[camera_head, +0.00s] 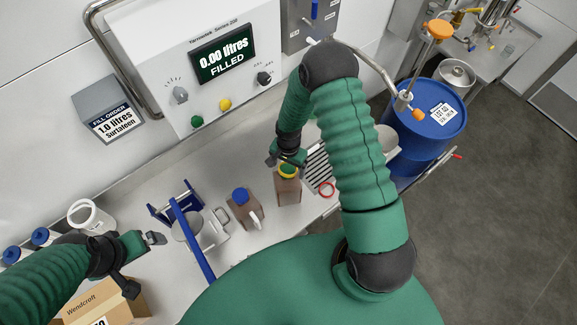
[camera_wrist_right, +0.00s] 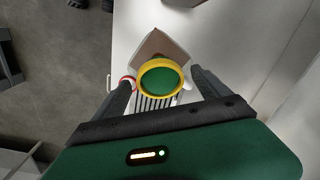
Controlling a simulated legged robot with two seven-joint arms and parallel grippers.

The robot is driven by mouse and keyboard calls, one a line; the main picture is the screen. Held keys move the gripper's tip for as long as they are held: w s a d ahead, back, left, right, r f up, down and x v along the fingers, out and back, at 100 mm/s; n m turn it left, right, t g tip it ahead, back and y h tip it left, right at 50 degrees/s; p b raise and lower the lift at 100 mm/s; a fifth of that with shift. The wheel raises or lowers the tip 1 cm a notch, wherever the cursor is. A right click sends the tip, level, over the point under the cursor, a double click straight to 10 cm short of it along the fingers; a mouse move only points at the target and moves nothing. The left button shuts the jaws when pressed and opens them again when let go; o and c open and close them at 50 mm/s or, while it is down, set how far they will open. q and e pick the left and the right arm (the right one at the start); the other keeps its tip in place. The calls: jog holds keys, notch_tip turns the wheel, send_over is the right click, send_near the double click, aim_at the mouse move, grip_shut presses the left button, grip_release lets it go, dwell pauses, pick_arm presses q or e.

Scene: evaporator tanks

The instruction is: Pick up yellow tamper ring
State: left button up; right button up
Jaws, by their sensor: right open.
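The yellow tamper ring (camera_head: 288,170) sits around a green round top on a brown container (camera_head: 287,190) on the counter. In the right wrist view the yellow ring (camera_wrist_right: 160,94) shows nearly face-on, with the green disc inside it. My right gripper (camera_head: 287,158) is open just above and behind the ring. In the right wrist view its fingers (camera_wrist_right: 164,88) stand on either side of the ring, with a gap at the right; contact at the left is unclear. My left gripper (camera_head: 153,239) is at the left over the counter, apart from the ring; its jaw gap is unclear.
A red ring (camera_head: 327,189) lies right of the container near a slotted grate (camera_head: 317,165). A blue drum (camera_head: 428,120) stands beyond the counter's right end.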

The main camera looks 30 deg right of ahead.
jog(key=shift+w+a, duration=0.15)
jog(key=shift+a, duration=0.05)
jog(key=shift+c, duration=1.6)
jog(key=shift+d, duration=0.3)
jog(key=c, duration=1)
jog(key=shift+c, duration=1.1)
jog(key=shift+a, duration=0.1)
